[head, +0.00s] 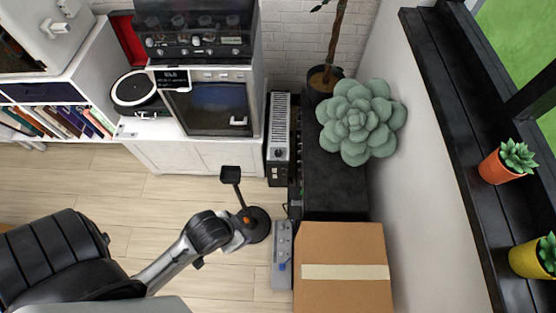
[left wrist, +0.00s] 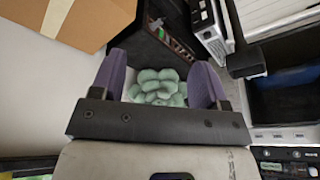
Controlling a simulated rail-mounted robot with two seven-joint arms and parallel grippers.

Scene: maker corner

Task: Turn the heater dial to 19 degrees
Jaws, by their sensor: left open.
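The heater (head: 280,128) is a narrow pale unit with a slotted top and dark sides, standing between the white cabinet and the black bench. A small dark knob (head: 279,153), seemingly its dial, sits near its front end; its setting is too small to read. The heater also shows at the top of the left wrist view (left wrist: 209,28). My right gripper is not in view.
A large succulent (head: 360,118) sits on the black bench (head: 335,190). The wooden floor left of the heater is clear.

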